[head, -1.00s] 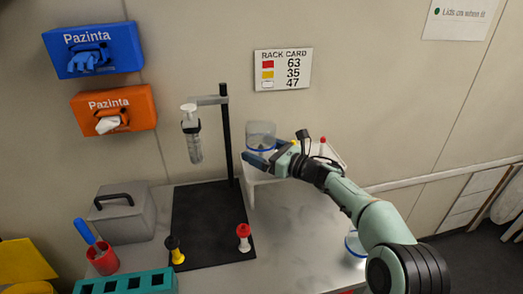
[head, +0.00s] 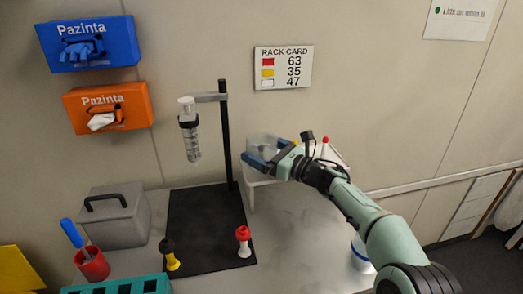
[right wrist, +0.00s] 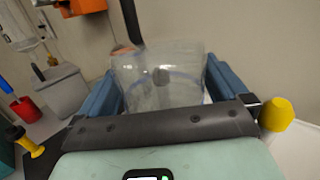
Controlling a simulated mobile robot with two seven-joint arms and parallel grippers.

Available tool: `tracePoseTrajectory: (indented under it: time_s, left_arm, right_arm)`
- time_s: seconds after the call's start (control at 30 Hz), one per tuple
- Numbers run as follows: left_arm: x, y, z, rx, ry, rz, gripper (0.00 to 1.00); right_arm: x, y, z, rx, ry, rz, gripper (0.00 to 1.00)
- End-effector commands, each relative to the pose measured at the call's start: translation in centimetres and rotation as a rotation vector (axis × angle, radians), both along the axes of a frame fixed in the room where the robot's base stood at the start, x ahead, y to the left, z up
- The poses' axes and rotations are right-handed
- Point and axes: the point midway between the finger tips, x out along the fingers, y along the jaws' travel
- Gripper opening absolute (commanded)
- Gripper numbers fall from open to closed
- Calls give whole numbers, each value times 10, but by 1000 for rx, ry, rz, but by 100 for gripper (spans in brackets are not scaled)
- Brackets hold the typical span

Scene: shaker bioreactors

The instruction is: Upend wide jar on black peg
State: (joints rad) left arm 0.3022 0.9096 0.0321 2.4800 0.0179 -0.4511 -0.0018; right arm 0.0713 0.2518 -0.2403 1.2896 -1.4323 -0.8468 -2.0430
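The wide jar (head: 263,146) is clear with a blue band and is above the white rack in the head view. My right gripper (head: 272,157) has its blue fingers on either side of it, and the jar looks tilted. In the right wrist view the jar (right wrist: 160,85) fills the gap between the fingers, and a dark round spot shows through its wall. My left gripper is not in view.
A red-and-white peg (head: 243,241) stands on the black base plate (head: 205,215), below a clamped bottle (head: 190,135) on a black post. The white rack (head: 258,183) is under my right gripper. A blue-banded container (head: 359,252) is partly hidden behind my right arm.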

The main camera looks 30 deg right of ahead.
Motion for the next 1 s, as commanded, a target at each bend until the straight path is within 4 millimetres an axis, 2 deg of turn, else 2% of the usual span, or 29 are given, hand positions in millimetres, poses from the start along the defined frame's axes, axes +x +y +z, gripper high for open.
tracePoseTrajectory:
  time_s: [0.03,0.07,0.27,0.37,0.7,0.9,1.0]
  left_arm:
    - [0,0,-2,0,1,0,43]
    - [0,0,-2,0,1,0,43]
    - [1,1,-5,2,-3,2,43]
    - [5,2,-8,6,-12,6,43]
    - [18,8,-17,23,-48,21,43]
    - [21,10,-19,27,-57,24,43]
    - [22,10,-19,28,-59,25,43]
  right_arm:
    - [4,0,-55,-1,105,0,100]
    - [4,-1,-56,-2,106,0,100]
    - [-4,-5,-53,-2,100,-2,100]
    - [-18,-12,-49,-1,90,-5,100]
    - [-86,-46,-27,-3,40,-10,100]
    - [-111,-56,-15,-3,14,-4,100]
    - [-117,-58,-12,-3,7,-3,100]
